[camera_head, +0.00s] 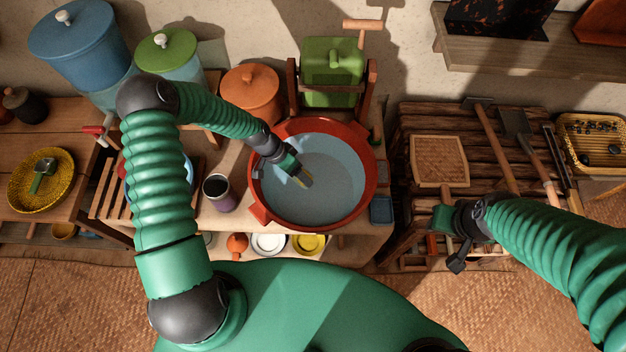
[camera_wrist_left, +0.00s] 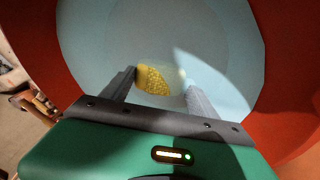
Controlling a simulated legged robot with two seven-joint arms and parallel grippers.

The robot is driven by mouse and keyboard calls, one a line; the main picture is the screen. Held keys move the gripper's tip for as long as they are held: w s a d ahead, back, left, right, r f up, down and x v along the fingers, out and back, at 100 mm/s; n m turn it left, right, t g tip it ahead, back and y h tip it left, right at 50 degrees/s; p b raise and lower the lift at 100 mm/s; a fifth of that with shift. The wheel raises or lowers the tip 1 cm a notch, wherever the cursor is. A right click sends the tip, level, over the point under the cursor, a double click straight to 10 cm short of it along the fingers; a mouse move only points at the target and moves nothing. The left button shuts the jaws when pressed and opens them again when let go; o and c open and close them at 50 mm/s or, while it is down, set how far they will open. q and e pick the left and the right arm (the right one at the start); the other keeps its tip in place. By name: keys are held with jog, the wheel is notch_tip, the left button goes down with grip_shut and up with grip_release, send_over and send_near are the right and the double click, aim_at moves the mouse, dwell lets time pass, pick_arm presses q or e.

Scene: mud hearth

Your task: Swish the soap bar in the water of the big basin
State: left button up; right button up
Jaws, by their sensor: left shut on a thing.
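The big red basin (camera_head: 369,180) stands on the table below me, with pale blue-grey water (camera_head: 325,190) inside. My left gripper (camera_head: 304,180) reaches down into the basin, left of its middle. In the left wrist view its two fingers are shut on the yellow, textured soap bar (camera_wrist_left: 152,80). A paler, blurred patch lies at the bar's right end, by the right finger. I cannot tell how deep the bar sits in the water. My right gripper (camera_head: 443,218) hangs near the slatted wooden rack at right; its fingers do not show clearly.
A dark purple cup (camera_head: 217,192) stands close left of the basin, and a small blue dish (camera_head: 381,209) lies at its right. An orange pot (camera_head: 251,90) and a green device (camera_head: 333,68) stand behind it. A woven square (camera_head: 439,160) lies on the rack.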

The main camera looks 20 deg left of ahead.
pick_arm(q)
jog(key=d, duration=0.2)
jog(key=w+d, duration=0.1)
jog(key=d, duration=0.2)
jog(key=shift+w+d+b, duration=0.3)
jog(key=shift+b, duration=0.05)
jog(key=a, duration=0.2)
jog(key=s+a, duration=0.1)
jog(key=a, duration=0.1)
jog(key=a+p, duration=0.1)
jog(key=a, duration=0.1)
jog(key=shift+s, duration=0.4)
jog(key=shift+d, duration=0.1)
jog(key=shift+w+d, duration=0.25)
jog(key=shift+d, duration=0.5)
jog(key=shift+w+d, duration=0.25)
jog(key=shift+d, duration=0.45)
